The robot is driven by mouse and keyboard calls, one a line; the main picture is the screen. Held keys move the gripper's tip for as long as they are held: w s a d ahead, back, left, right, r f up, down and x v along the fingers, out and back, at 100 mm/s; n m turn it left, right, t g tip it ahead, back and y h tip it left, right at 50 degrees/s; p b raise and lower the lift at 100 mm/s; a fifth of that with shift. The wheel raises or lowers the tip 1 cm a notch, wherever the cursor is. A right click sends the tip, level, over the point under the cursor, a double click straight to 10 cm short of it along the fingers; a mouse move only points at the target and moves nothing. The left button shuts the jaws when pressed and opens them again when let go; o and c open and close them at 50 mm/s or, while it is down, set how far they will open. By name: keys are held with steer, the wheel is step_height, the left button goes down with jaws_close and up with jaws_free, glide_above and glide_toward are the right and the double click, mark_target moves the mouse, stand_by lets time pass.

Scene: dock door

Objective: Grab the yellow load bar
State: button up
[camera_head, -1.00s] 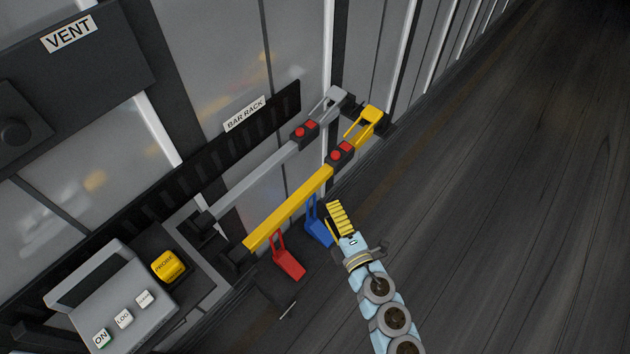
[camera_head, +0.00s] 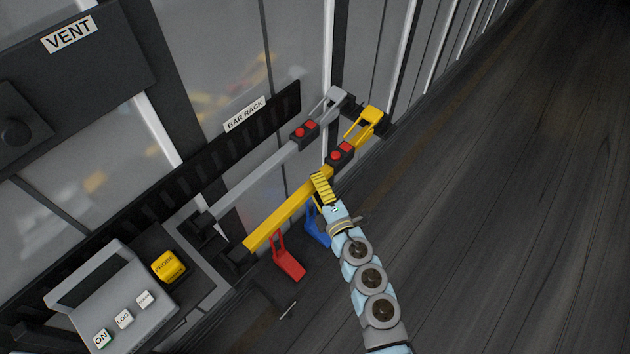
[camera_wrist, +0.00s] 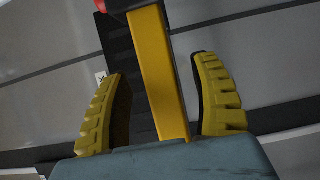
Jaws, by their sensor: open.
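The yellow load bar (camera_head: 290,214) lies slantwise in front of the bar rack, with a black block with red buttons (camera_head: 341,153) and a yellow handle end (camera_head: 365,124) at its upper right. My gripper (camera_head: 321,187) is at the bar's upper right part, just below the black block. In the wrist view the yellow bar (camera_wrist: 160,75) runs between the two yellow ridged fingers of my gripper (camera_wrist: 160,105). The fingers are open, with a gap on each side of the bar. How deep the bar sits between them cannot be told.
A grey bar (camera_head: 255,180) lies parallel behind the yellow one, by the black bar rack (camera_head: 200,155). A red hanging piece (camera_head: 288,263) and a blue one (camera_head: 317,228) are below the bar. A grey console (camera_head: 115,300) and yellow probe (camera_head: 168,266) stand lower left. The floor at right is clear.

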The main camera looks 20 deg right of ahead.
steer(key=shift+w, duration=0.7)
steer(key=shift+c, duration=0.3)
jaws_close()
steer(key=shift+a+r, duration=0.1)
